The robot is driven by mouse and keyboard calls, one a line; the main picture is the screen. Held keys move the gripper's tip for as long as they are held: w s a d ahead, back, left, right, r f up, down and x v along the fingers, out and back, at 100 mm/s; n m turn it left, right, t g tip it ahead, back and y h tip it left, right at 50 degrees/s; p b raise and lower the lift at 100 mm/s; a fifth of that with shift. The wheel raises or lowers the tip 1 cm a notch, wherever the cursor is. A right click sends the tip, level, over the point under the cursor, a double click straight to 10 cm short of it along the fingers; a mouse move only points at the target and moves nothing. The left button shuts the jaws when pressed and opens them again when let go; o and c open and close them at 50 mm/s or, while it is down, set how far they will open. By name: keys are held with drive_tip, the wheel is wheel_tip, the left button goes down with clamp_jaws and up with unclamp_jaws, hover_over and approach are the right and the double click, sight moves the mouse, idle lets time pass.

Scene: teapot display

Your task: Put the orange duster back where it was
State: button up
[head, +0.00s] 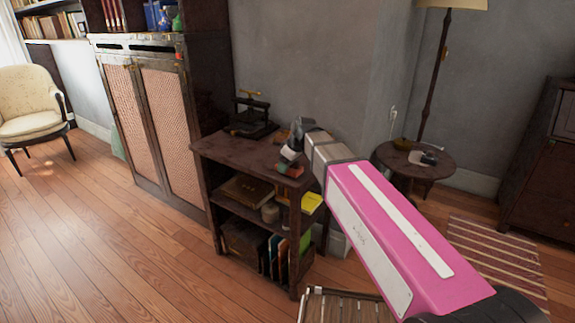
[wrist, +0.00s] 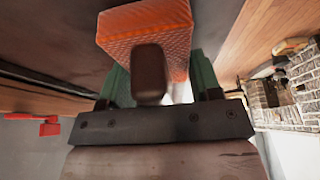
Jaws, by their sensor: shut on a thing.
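The orange duster (wrist: 180,40) has a textured orange block and a dark brown grip. It fills the upper middle of the wrist view. My gripper (wrist: 160,85) is shut on it, with greenish fingers on both sides of the brown grip. In the head view my gripper (head: 288,163) is at the right end of the small dark shelf table (head: 235,150), with a small orange-red part of the duster (head: 295,172) showing below it. I cannot tell whether the duster touches the tabletop.
A black press (head: 250,118) stands at the back of the tabletop. Books and jars fill the lower shelves. A tall cabinet (head: 150,120) is left, a round side table (head: 440,167) right, and a slatted wooden piece (head: 345,308) in front. Open floor lies at left.

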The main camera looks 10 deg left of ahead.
drive_tip(key=shift+f, duration=0.1)
drive_tip(key=o, duration=0.9)
drive_tip(key=v, duration=1.2)
drive_tip(key=shift+s+d, duration=0.1)
drive_tip(key=d+f+m+h, duration=0.2)
drive_tip(key=d+f+m, duration=0.5)
drive_tip(key=d+f, duration=1)
drive_tip(key=s+d+f+m, duration=0.2)
drive_tip(key=s+d+f, duration=0.1)
drive_tip(key=d+f, duration=0.1)
drive_tip(key=s+d+f+m+g+h, duration=0.1)
drive_tip(key=s+d+f+m, duration=0.1)
drive_tip(key=d+f, duration=0.3)
drive_tip(key=s+d+f+m+h, duration=0.1)
drive_tip(key=s+d+f+m, duration=0.1)
drive_tip(key=s+d+f, duration=0.2)
drive_tip(key=shift+s+d+f+m+g, duration=0.15)
drive_tip(key=shift+d+f, duration=0.15)
drive_tip(key=shift+d, duration=0.35)
drive_tip(key=shift+s+d+f+m+g, duration=0.15)
drive_tip(key=shift+d+f, duration=0.15)
drive_tip(key=shift+d, duration=0.3)
